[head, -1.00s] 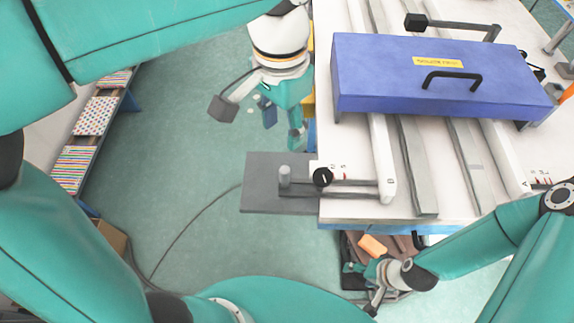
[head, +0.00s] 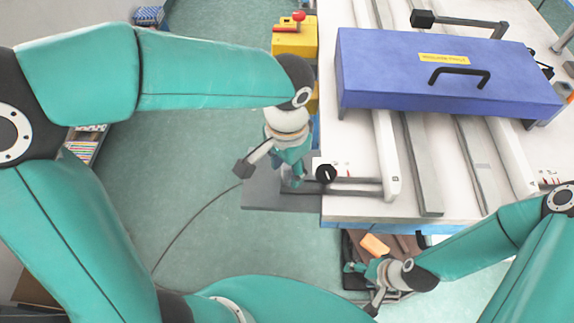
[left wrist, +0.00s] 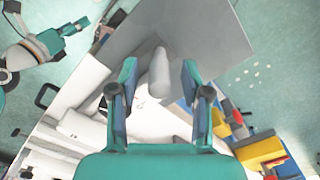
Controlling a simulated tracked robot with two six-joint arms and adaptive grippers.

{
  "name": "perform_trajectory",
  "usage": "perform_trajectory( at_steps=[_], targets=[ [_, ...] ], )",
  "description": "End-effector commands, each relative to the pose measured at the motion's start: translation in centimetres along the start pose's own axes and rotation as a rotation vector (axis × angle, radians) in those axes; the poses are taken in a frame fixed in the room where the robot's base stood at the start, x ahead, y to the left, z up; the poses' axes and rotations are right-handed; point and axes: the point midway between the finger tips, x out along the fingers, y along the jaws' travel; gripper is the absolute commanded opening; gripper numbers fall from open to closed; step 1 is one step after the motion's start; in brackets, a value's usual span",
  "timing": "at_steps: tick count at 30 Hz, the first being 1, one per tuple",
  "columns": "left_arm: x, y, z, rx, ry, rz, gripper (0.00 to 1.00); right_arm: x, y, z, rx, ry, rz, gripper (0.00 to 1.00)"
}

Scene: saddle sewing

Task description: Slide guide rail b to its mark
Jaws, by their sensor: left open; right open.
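A white guide rail (head: 386,150) runs along the left of the table, with a small letter on its near end that I cannot read surely. A grey bar (head: 345,190) reaches from it leftward past the table edge. In the left wrist view, an upright grey post (left wrist: 158,72) stands between the spread fingers of my left gripper (left wrist: 158,78), apart from both. In the head view this open gripper (head: 284,176) covers the post. Small red marks (head: 345,172) lie on the table beside the rail. A second white rail (head: 511,155) runs at right. My right gripper (head: 362,287) is open below the table's front edge.
A blue box with a black handle (head: 445,75) spans the rails. A black knob (head: 326,173) sits by the left edge. A grey plate (head: 262,198) juts out left of the table (head: 450,204). A yellow box with a red top (head: 293,40) stands behind.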

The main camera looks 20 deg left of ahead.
Motion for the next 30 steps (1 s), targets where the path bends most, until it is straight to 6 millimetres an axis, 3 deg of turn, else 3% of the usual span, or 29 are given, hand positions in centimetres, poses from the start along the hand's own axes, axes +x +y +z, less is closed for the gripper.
perform_trajectory(
  at_steps=[5, 14, 25, 26, 30],
  targets=[
    [-0.01, 0.00, -0.02, 0.001, 0.000, 0.000, 0.48, 0.00, 0.00, 0.00, 0.000, 0.000, 0.000, 0.68],
    [-0.03, 0.00, -0.04, 0.001, 0.000, 0.000, 0.00, 0.00, 0.00, 0.00, 0.000, 0.000, 0.000, 0.68],
    [-0.05, -0.12, 0.06, 0.001, 0.000, -0.001, 0.00, 0.11, 0.04, 0.00, 0.000, 0.000, 0.000, 0.68],
    [-0.05, -0.12, 0.06, 0.001, 0.000, -0.001, 0.24, 0.11, 0.04, 0.00, 0.000, 0.000, 0.000, 0.68],
    [-0.05, -0.12, 0.06, 0.001, 0.000, -0.001, 0.47, 0.11, 0.04, 0.00, 0.000, 0.000, 0.000, 0.68]
  ],
)
